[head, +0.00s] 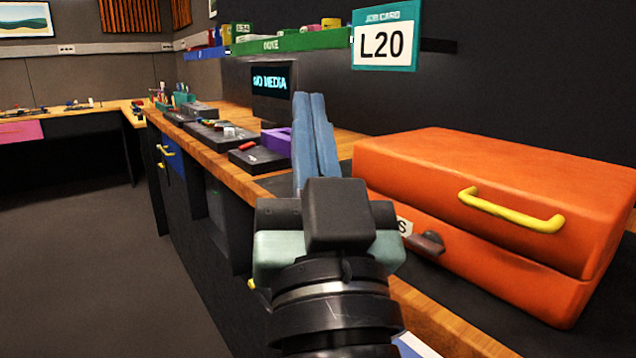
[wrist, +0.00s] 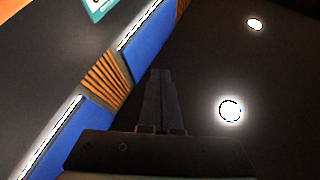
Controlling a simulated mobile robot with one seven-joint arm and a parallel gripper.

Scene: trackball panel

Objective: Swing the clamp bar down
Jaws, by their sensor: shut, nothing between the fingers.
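My gripper (head: 314,97) is raised in the middle of the head view, its two long bluish fingers side by side and shut with nothing between them. In the wrist view my gripper (wrist: 160,72) points towards the dark ceiling, with no task object near the fingertips. I cannot make out a clamp bar for certain in either view. A dark panel (head: 245,163) with a small red part lies on the bench, left of the fingers in the head view. A purple block (head: 277,142) beside it is partly hidden by the fingers.
A large orange case (head: 470,170) with a yellow handle (head: 511,210) fills the right of the wooden bench (head: 222,170). A screen (head: 272,92) and a green shelf (head: 290,41) with a job card (head: 385,40) stand behind. The floor (head: 90,260) at left is clear.

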